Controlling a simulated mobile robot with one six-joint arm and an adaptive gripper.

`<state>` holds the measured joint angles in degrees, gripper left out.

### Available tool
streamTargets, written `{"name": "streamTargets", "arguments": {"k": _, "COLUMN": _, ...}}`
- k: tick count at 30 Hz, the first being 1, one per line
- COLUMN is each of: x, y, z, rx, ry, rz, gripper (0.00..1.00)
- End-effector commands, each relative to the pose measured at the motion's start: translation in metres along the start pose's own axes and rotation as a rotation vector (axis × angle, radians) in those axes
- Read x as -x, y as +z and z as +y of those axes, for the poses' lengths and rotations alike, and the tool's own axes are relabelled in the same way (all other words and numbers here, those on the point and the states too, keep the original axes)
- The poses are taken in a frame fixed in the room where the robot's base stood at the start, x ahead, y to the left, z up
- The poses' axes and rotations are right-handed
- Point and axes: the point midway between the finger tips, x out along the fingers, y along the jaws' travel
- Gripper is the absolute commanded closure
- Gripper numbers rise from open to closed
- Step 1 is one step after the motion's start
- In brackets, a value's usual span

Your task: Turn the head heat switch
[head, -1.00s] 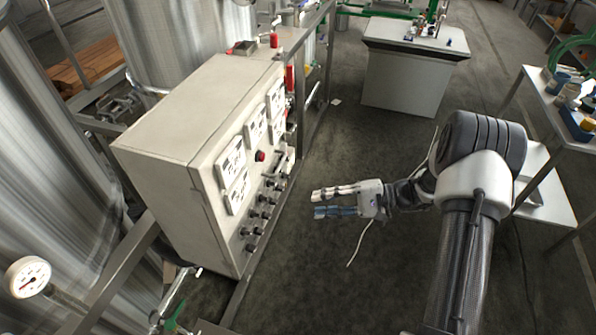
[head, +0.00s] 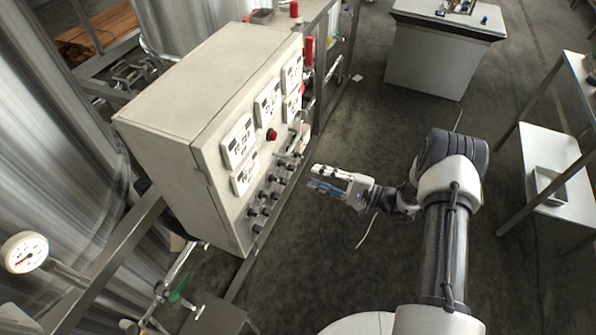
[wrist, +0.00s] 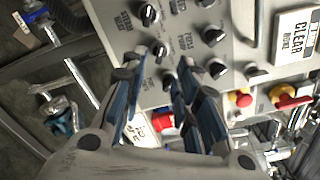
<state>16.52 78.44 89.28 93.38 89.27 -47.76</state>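A pale control cabinet (head: 188,160) carries rows of black rotary switches (head: 270,195) on the lower part of its front face. Several switches show in the wrist view, such as one at the top (wrist: 149,14) and one at the right (wrist: 213,36). Small labels stand beside them, but I cannot read which one is the head heat switch. My gripper (head: 313,178) is in front of the panel, to the right of the switches in the head view, with its fingers pointing at it. In the wrist view its blue-sided fingers (wrist: 152,77) are apart, with panel and switches visible between them. They appear empty.
A red button (head: 271,135) and white display plates (head: 238,142) sit above the switches. Steel tanks (head: 60,150) and pipes stand behind and left of the cabinet. A pressure gauge (head: 25,252) is at lower left.

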Motion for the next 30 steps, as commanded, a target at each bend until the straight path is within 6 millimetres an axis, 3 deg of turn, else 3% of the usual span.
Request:
{"name": "streamTargets", "arguments": {"k": 6, "x": -0.044, "y": 0.001, "z": 0.002, "rx": 0.001, "ry": 0.002, "rz": -0.003, "gripper": 0.72}}
{"name": "streamTargets", "arguments": {"k": 12, "x": -0.067, "y": 0.0, "z": 0.001, "rx": 0.0, "ry": 0.001, "rz": -0.002, "gripper": 0.72}}
{"name": "streamTargets", "arguments": {"k": 23, "x": -0.072, "y": 0.0, "z": 0.0, "rx": 0.0, "ry": 0.0, "rz": 0.0, "gripper": 0.72}}
{"name": "streamTargets", "arguments": {"k": 30, "x": -0.072, "y": 0.0, "z": 0.0, "rx": 0.0, "ry": 0.0, "rz": 0.0, "gripper": 0.86}}
